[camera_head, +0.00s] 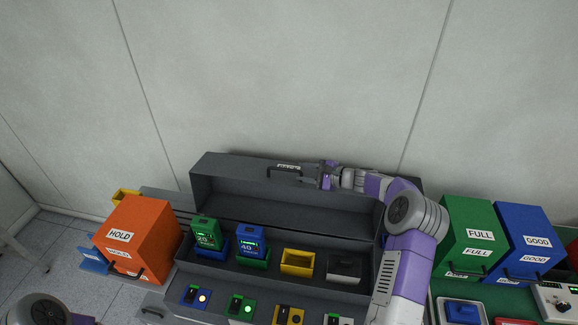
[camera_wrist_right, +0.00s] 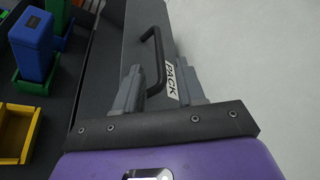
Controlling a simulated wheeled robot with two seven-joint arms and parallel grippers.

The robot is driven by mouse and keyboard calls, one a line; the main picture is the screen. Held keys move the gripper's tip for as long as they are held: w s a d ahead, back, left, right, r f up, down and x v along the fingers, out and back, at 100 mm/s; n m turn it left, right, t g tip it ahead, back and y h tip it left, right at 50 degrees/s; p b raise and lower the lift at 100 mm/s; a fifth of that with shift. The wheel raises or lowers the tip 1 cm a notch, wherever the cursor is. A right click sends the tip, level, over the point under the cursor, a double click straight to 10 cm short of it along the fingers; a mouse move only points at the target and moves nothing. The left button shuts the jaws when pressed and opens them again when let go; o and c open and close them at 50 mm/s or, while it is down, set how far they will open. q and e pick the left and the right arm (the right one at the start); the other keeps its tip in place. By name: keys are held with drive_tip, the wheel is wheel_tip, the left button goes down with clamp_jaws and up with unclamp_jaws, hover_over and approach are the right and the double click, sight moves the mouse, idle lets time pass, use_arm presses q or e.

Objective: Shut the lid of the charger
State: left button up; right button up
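The charger (camera_head: 226,275) is a long dark grey box with its lid (camera_head: 330,201) standing open, tilted up at the back. A black bar handle (camera_head: 283,171) and a white label sit on the lid. A green battery (camera_head: 205,232) and a blue battery (camera_head: 251,241) stand in the left bays; the yellow bay (camera_head: 298,262) and black bay (camera_head: 344,268) look empty. My right gripper (camera_head: 303,174) is at the lid's upper part. In the right wrist view its fingers (camera_wrist_right: 158,75) are apart, with the handle (camera_wrist_right: 155,60) between or just ahead of them; contact is unclear. My left gripper is out of view.
An orange HOLD bin (camera_head: 150,225) stands left of the charger. A green FULL bin (camera_head: 470,225) and a blue GOOD bin (camera_head: 525,230) stand at the right. The wall (camera_head: 270,80) rises behind the lid. My right forearm crosses the charger's right end.

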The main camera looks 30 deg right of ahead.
sight(290, 171)
drive_tip(key=p+x, duration=0.1)
drive_tip(key=x, duration=0.5)
drive_tip(key=shift+f, duration=0.2)
drive_tip(key=shift+w, duration=0.1)
clamp_jaws()
